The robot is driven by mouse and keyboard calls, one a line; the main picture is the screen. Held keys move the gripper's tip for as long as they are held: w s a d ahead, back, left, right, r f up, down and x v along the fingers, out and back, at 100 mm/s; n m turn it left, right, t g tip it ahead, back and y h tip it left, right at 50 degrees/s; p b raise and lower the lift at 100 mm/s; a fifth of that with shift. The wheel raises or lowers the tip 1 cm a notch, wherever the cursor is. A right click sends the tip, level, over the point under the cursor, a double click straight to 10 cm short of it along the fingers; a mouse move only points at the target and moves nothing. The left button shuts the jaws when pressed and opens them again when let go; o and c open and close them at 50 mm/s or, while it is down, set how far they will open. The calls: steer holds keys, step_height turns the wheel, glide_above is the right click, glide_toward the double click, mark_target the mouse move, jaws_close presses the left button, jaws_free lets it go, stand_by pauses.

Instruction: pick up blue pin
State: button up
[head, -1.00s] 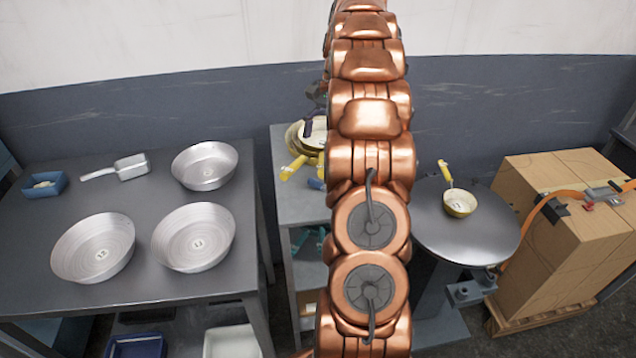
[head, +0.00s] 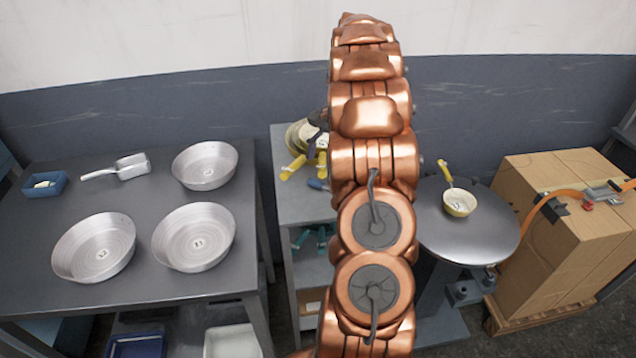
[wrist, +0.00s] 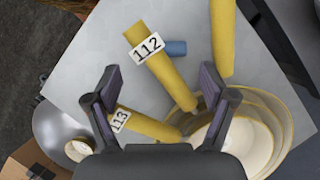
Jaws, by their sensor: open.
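The blue pin (wrist: 176,48) is a short blue cylinder lying on the grey table top, partly covered by a yellow bar labelled 112 (wrist: 172,80) in the wrist view. In the head view the blue pin (head: 317,184) shows at the table's front, left of my arm. My gripper (wrist: 158,72) is open and empty, fingers spread either side of the yellow bar in the picture. The pin appears beyond the fingertips, between their lines. I cannot tell the height gap.
Cream pans (wrist: 245,135) sit at lower right in the wrist view, near a second yellow bar labelled 113 (wrist: 145,125) and a third yellow bar (wrist: 222,40). A round table (head: 470,235) with a small yellow pan (head: 459,203) stands right. Metal pans (head: 195,238) fill the left table.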

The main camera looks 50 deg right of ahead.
mark_target(321, 183)
steer(key=shift+p+x, duration=1.4)
steer(key=shift+x, duration=1.45)
steer(key=c, duration=0.9)
steer(key=shift+s+f, duration=0.1)
steer(key=shift+c, duration=0.4)
steer(key=shift+c, duration=0.2)
steer(key=shift+f, duration=0.1)
steer(key=shift+c, duration=0.5)
